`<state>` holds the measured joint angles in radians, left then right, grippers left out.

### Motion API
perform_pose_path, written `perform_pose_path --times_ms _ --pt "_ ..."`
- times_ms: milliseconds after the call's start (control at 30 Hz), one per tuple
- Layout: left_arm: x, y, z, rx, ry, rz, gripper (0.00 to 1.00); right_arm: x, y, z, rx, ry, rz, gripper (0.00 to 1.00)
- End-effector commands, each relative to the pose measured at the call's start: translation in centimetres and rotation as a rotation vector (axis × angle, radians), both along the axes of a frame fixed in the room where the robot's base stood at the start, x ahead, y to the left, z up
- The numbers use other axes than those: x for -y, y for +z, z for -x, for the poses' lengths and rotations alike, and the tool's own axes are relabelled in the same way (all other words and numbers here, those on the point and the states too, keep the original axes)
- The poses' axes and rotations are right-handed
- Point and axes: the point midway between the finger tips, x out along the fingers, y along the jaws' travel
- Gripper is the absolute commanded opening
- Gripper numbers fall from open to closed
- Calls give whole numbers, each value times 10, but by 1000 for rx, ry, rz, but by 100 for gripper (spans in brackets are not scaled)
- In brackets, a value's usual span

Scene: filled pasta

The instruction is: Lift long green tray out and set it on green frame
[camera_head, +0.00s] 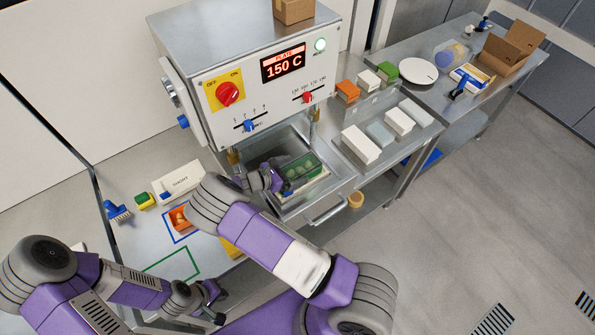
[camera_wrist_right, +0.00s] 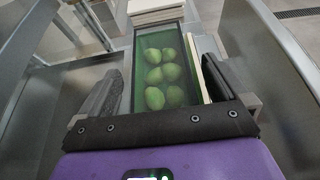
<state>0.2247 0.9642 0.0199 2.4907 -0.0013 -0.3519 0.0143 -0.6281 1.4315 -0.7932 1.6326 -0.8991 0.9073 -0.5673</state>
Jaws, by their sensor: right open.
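The long green tray (camera_head: 317,165) sits in the metal well of the machine, with pale green filled pasta pieces in it. In the right wrist view the tray (camera_wrist_right: 128,82) lies between the two fingers, with several green pieces (camera_wrist_right: 163,75) inside. My right gripper (camera_head: 279,178) is at the tray's near end; in its wrist view the fingers (camera_wrist_right: 165,95) are apart on either side of the tray. I cannot tell if they touch it. The green frame (camera_head: 173,267) is an empty outline on the left table. My left gripper (camera_head: 216,302) is low near that table; its jaw state is unclear.
An orange tray (camera_head: 181,218) sits in the blue frame beside the green frame. A white box (camera_head: 177,182), a green and yellow block (camera_head: 145,201) and a blue brush (camera_head: 118,212) lie behind. The machine's control panel (camera_head: 268,85) stands over the well. White boxes (camera_head: 361,144) stand right of it.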

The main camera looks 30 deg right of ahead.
Motion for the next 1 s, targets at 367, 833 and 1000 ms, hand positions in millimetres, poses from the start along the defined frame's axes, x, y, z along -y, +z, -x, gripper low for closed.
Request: perform_pose_path --times_ms 367,833,1000 --pt "0 0 0 0 0 0 0 0 0 0 0 0 0 52" --pt "0 -2 0 0 0 0 0 -1 20 -1 4 -1 1 42" --pt "0 -4 0 0 0 0 0 -1 54 0 6 -1 -1 42"
